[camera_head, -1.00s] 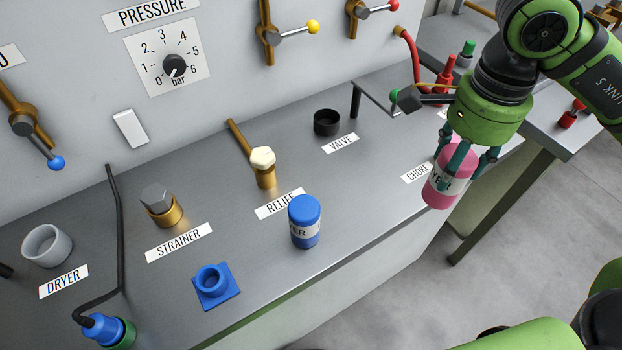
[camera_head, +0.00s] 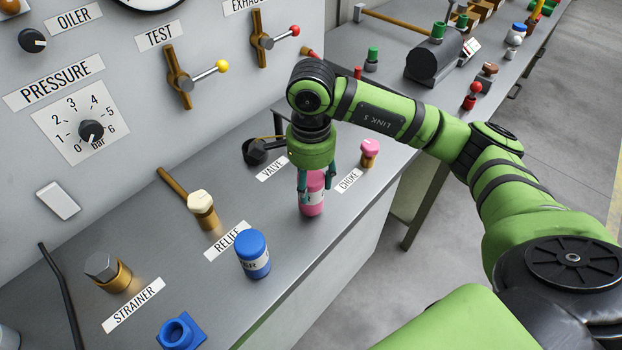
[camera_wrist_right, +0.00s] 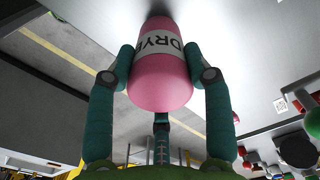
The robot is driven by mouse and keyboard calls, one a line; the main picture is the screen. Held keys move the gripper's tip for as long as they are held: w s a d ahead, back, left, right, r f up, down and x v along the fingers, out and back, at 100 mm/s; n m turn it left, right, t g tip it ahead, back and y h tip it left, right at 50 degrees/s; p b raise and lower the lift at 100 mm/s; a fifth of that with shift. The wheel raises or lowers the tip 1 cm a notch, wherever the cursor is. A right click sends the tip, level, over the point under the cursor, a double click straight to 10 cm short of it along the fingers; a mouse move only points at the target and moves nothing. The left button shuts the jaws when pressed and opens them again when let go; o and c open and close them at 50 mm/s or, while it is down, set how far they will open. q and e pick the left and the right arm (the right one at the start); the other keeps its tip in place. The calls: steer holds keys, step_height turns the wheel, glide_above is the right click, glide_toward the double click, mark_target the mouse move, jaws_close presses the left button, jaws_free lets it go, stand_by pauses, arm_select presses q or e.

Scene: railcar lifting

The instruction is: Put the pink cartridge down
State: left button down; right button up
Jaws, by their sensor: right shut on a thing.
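The pink cartridge (camera_head: 312,196), with a white label band, is upright at the bench top near its front edge, between the VALVE and CHOKE labels. My right gripper (camera_head: 314,178) comes down on it from above, its teal fingers closed around its sides. In the right wrist view the cartridge (camera_wrist_right: 160,80) sits between the fingers, its label partly reading "DRY". I cannot tell whether its base touches the bench. My left gripper is not in view.
A blue cartridge (camera_head: 253,254) stands to the left on the bench (camera_head: 285,300). A blue square-based socket (camera_head: 181,333) is farther left. The brass relief fitting (camera_head: 203,212) stands behind the blue cartridge. A pink-capped choke fitting (camera_head: 369,152) is to the right. The black valve part (camera_head: 256,152) lies behind.

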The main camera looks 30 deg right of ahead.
steer(key=shift+f, duration=0.7)
steer(key=shift+f, duration=0.2)
steer(key=o, duration=1.5)
steer(key=shift+c, duration=0.2)
